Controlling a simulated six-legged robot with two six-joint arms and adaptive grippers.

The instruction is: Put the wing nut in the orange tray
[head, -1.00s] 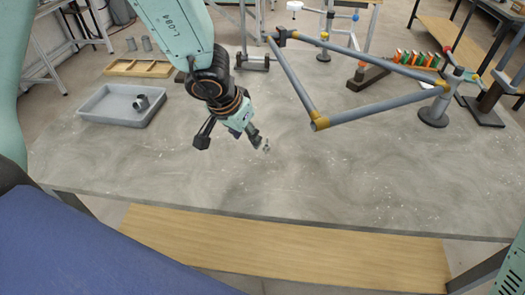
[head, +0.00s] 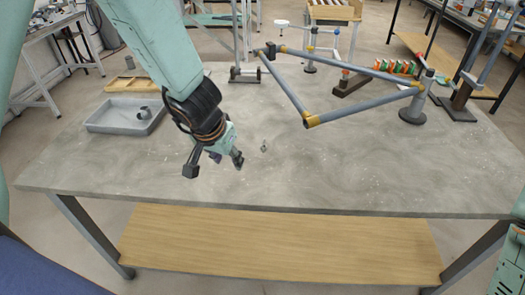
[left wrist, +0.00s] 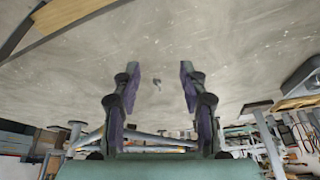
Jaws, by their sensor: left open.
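The wing nut (head: 264,147) is a small grey metal piece lying on the grey stone-like table. My left gripper (head: 215,167) is open and empty, to the left of the wing nut and nearer the front edge, apart from it. In the left wrist view the wing nut (left wrist: 157,83) shows in the gap between the two open fingers (left wrist: 159,70), with bare table around it. No plainly orange tray shows; a shallow tan-yellow tray (head: 132,84) lies at the back left of the table. My right gripper is not in view.
A frame of grey tubes with yellow joints (head: 365,111) spans the back right. A rack of orange and green pieces (head: 398,67) stands behind it. The front middle table is clear.

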